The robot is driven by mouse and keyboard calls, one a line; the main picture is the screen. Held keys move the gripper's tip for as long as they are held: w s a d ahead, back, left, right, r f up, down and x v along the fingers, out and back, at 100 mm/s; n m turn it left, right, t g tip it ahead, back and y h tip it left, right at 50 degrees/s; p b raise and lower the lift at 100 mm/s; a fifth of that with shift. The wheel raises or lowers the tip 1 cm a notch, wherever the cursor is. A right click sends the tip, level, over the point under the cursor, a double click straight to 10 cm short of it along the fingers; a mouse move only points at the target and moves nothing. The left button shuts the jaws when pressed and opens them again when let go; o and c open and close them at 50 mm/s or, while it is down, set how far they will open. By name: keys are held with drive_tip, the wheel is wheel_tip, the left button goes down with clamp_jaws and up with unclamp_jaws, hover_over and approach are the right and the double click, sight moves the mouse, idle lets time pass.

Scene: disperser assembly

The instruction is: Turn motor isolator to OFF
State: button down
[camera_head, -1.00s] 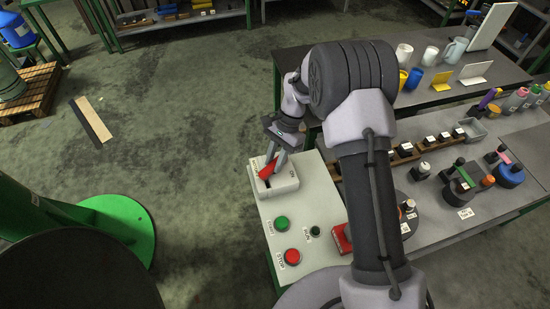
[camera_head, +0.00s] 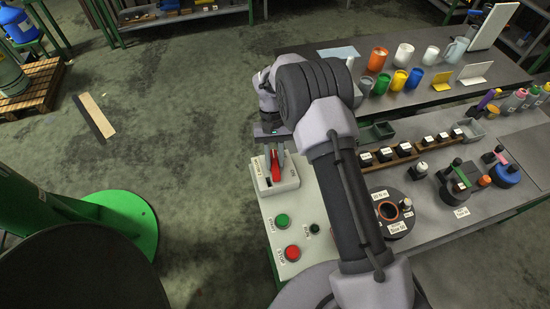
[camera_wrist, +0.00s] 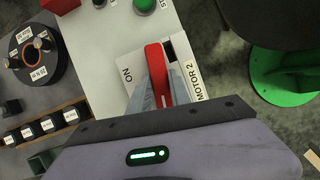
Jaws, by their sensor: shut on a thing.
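The motor isolator is a white box (camera_head: 290,184) with a red lever handle (camera_head: 277,166), at the far left end of the bench in the head view. My gripper (camera_head: 275,157) is shut on the handle, its grey fingers on both sides. In the wrist view the red handle (camera_wrist: 155,70) stands between the fingers (camera_wrist: 160,88). The isolator's plate (camera_wrist: 134,70) reads ON on the left and MOTOR 2 on the right there. A dark slot (camera_wrist: 172,47) shows beside the handle, on the MOTOR 2 side. No OFF marking is readable.
A green START button (camera_head: 282,221), a red STOP button (camera_head: 292,253) and a small dark green button (camera_head: 314,229) lie in front of the isolator. My arm covers the panel's right part. Cups (camera_head: 378,58) and labelled parts stand farther right.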

drive_tip(key=shift+a+n+h, duration=0.1)
drive_tip(key=shift+n+h, duration=0.2)
drive_tip(key=shift+n, duration=0.5)
drive_tip(key=c, duration=1.2)
unclamp_jaws()
drive_tip(key=p+v, duration=0.3)
drive_tip(key=v, duration=1.4)
drive_tip(key=shift+r+p, duration=0.3)
drive_tip(key=shift+p, duration=0.1)
